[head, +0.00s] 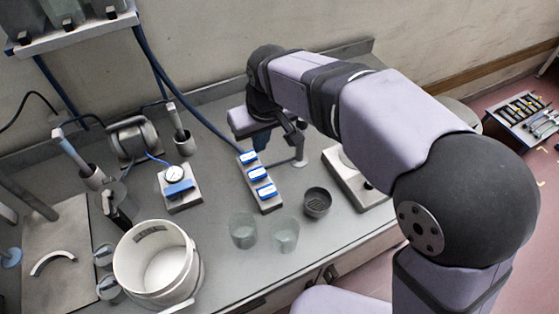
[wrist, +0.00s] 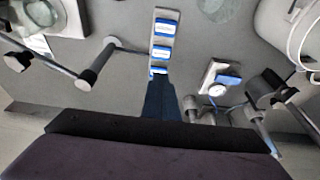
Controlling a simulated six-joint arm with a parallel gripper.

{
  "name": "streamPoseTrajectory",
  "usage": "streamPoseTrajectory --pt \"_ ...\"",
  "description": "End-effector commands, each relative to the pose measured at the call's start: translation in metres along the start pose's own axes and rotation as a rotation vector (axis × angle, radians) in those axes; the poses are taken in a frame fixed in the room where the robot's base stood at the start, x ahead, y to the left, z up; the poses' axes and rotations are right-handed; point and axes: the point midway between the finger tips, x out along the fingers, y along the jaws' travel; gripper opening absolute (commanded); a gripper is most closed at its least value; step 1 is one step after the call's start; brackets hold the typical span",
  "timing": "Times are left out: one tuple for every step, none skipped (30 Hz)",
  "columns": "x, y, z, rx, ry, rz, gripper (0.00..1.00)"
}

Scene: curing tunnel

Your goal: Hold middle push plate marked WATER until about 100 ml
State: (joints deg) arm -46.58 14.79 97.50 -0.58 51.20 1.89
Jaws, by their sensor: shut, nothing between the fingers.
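A pale strip (head: 270,207) carries three blue push plates in a row; the middle push plate (head: 258,173) sits between the other two. It also shows in the wrist view (wrist: 161,52). The lettering on the plates is too small to read. My gripper (head: 260,143) is shut and empty, just beyond the far end of the strip. In the wrist view, my gripper (wrist: 158,82) partly covers the nearest plate (wrist: 158,70), while the middle plate is clear of the fingers. Whether the fingertips touch anything cannot be told.
Two clear cups (head: 243,231) (head: 285,236) and a dark cup (head: 317,203) stand in front of the strip. A white bucket (head: 158,262) and a small dial device (head: 180,188) are to the left. A slim post with an arm (head: 299,150) stands right of my gripper.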

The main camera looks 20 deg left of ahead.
Motion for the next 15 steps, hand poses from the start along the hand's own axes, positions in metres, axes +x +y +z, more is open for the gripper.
streamPoseTrajectory --pt "0.0 0.0 0.0 0.0 0.0 0.0 0.0" --pt "-0.001 0.0 0.0 0.0 -0.001 0.0 0.0" --pt "-0.001 0.0 0.0 0.0 -0.001 0.0 0.0" --pt "-0.001 0.0 0.0 0.0 -0.001 0.0 0.0" --pt "-0.001 0.0 0.0 0.0 -0.001 0.0 0.0" --pt "-0.001 0.0 0.0 0.0 -0.001 0.0 0.0" --pt "-0.001 0.0 0.0 0.0 -0.001 0.0 0.0" --pt "0.0 0.0 0.0 0.0 -0.001 0.0 0.0" --pt "0.0 0.0 0.0 0.0 -0.001 0.0 0.0" --pt "0.001 0.0 0.0 0.0 -0.001 0.0 0.0" --pt "0.002 0.0 0.0 0.0 -0.002 0.0 0.0" --pt "0.003 0.0 0.0 0.0 -0.002 0.0 0.0" --pt "0.005 0.0 0.0 0.0 -0.002 0.0 0.0" --pt "0.007 0.0 0.0 0.0 -0.002 0.0 0.0" --pt "0.011 0.0 0.0 0.0 -0.004 0.0 0.0"
